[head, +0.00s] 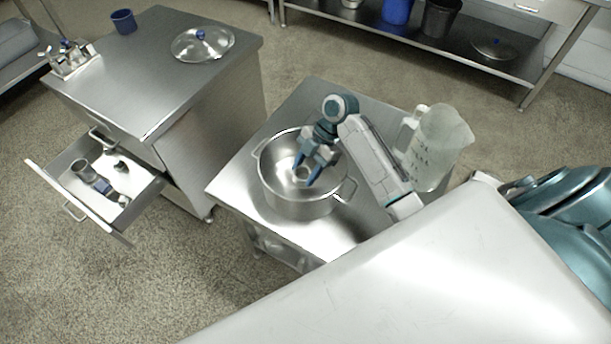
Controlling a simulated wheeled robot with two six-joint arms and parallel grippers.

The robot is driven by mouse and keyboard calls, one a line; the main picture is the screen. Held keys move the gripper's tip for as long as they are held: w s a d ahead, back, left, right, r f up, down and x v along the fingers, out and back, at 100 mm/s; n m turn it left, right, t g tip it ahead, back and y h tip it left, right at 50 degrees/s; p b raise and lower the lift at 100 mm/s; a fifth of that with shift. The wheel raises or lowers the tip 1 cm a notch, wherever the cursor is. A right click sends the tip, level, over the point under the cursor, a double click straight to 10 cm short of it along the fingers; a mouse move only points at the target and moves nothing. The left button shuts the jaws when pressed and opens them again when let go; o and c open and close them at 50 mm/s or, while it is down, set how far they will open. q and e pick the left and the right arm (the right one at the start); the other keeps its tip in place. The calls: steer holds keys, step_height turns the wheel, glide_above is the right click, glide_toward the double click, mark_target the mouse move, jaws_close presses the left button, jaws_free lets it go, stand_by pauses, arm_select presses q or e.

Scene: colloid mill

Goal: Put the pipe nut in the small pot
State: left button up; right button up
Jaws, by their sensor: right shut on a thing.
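The steel pot (305,207) with two side handles stands upright on the steel table and is open at the top. My right gripper (304,174) points down into the pot's opening. Its blue fingers are shut on a small pale ring-like piece, the pipe nut (302,173), which shows between the fingertips. I cannot tell whether the nut touches the pot's bottom. My left gripper is not in view.
A clear measuring jug (438,145) stands right of the pot, close to my right arm. A steel cabinet (160,75) at the left carries a glass lid (202,43), a blue cup (123,21) and metal fittings (70,58). Its drawer (135,186) is open with several parts inside.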

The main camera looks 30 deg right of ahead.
mark_target(306, 177)
steer(key=shift+f, duration=1.65)
steer(key=shift+f, duration=0.1)
steer(key=o, duration=0.9)
steer(key=shift+o, duration=0.9)
